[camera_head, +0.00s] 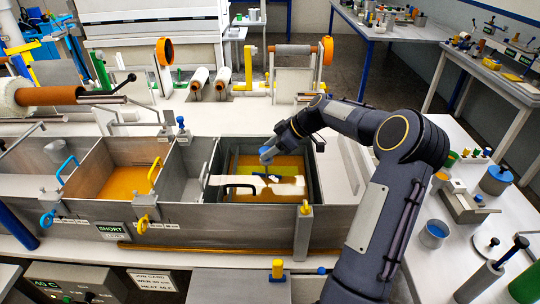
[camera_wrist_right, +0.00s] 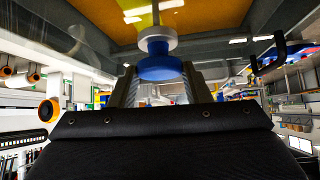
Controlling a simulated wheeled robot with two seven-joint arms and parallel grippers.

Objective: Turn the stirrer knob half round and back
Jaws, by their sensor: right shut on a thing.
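The stirrer knob (camera_head: 267,154) is a small blue knob over the right-hand compartment of the metal bath. In the right wrist view the knob (camera_wrist_right: 160,66) is a blue disc under a pale collar and thin shaft. My right gripper (camera_head: 275,147) reaches in over that compartment from the right. In the wrist view its two ridged fingers (camera_wrist_right: 162,88) stand either side of the knob, shut on it. The fingertips are partly hidden by the knob and hard to see in the head view. My left gripper is in neither view.
The bath's right compartment (camera_head: 312,172) holds orange resin, with a pale strip and a dark handle (camera_head: 240,187) across it. Compartment walls stand close around my right gripper. A grey post with a yellow top (camera_head: 304,232) stands at the front.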

